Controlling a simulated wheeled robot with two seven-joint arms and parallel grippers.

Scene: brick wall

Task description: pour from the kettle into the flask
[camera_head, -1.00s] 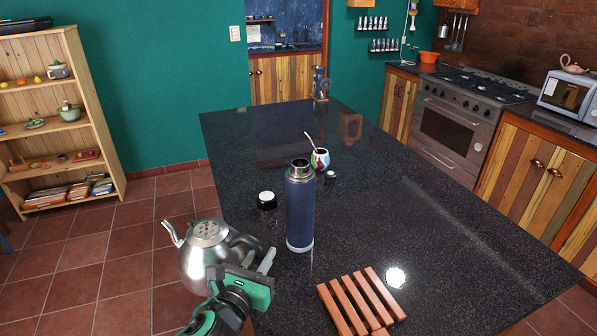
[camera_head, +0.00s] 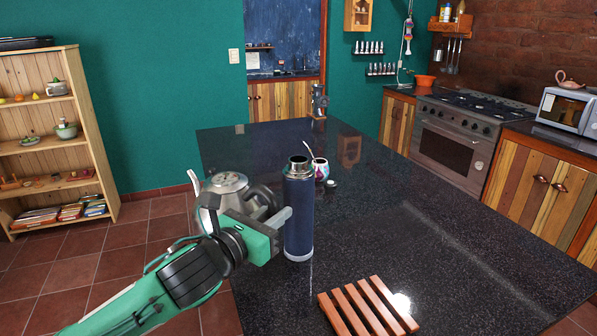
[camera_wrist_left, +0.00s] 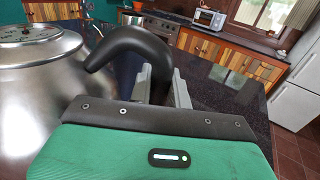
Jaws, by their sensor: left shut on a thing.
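The silver kettle (camera_head: 229,182) is held at the left edge of the dark counter, left of the flask. Its spout points left, away from the flask, and its lower body is hidden behind my arm. My left gripper (camera_head: 277,218) is shut on its black handle, which shows in the left wrist view (camera_wrist_left: 137,43) between the fingers (camera_wrist_left: 160,86). The kettle's body (camera_wrist_left: 40,95) fills the left of that view. The blue flask (camera_head: 299,215) stands upright and open-topped on the counter, just right of the gripper's fingertips. My right gripper is not in view.
A slatted wooden trivet (camera_head: 368,308) lies at the front of the counter (camera_head: 430,250). A patterned cup (camera_head: 321,170) with a straw and a small lid (camera_head: 330,183) stand behind the flask. The counter's right side is clear. A wooden shelf (camera_head: 95,130) stands at left.

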